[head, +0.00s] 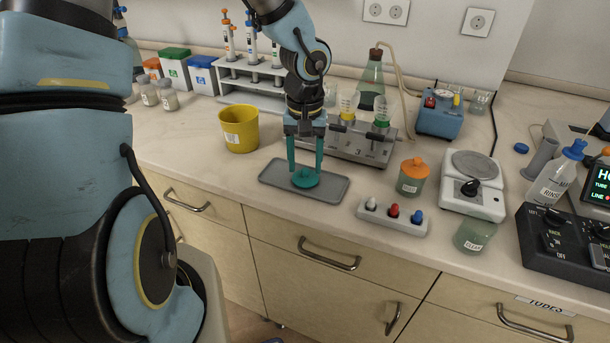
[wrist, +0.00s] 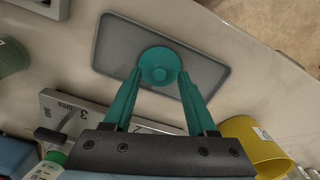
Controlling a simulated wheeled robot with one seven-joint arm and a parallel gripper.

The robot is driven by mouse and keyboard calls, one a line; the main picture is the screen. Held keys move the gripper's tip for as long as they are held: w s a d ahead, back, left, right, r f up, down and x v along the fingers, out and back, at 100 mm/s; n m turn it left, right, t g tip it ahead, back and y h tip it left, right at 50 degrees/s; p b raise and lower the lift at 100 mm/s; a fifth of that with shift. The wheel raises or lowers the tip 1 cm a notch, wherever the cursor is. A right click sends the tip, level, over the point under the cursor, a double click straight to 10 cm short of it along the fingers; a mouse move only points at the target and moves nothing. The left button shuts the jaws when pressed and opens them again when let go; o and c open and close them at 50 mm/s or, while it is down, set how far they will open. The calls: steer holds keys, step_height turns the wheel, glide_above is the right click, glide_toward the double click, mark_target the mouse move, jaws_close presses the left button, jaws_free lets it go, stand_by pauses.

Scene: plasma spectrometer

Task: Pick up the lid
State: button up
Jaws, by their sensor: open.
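The lid (head: 305,179) is a round teal disc with a small knob, lying on a grey tray (head: 333,190) at the front of the counter. In the wrist view the lid (wrist: 158,66) sits near the middle of the tray (wrist: 110,50). My gripper (head: 305,169) points down over the lid, with its teal fingers apart. In the wrist view the fingertips of my gripper (wrist: 160,72) are on either side of the knob. I cannot tell whether they touch the lid.
A yellow bin (head: 240,129) stands left of the tray. A metal rack with funnels (head: 345,140) is behind it.

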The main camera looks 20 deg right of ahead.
steer(key=shift+f, duration=0.6)
jaws_close()
